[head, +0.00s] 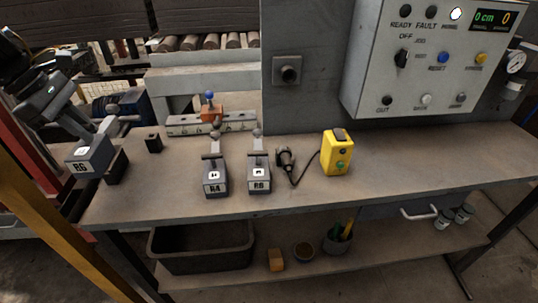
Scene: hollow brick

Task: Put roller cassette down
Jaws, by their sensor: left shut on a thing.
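A grey roller cassette (90,156) with a white label, which seems to read R6, is at the left end of the bench in the head view. My left gripper (90,123) comes in from the upper left and is shut on this cassette, near its upright handle. The cassette is slightly tilted. It is over or at the bench's left edge; I cannot tell whether it touches the top. Two similar cassettes stand on the bench: one marked R4 (215,178) and one whose label looks like R8 or R6 (259,176). My right gripper is not in view.
A small dark block (153,144) stands right of the held cassette. A rail with an orange clamp (211,114) lies behind. A black cabled tool (286,160) and yellow button box (337,155) stand right. The bench top (430,158) is clear farther right.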

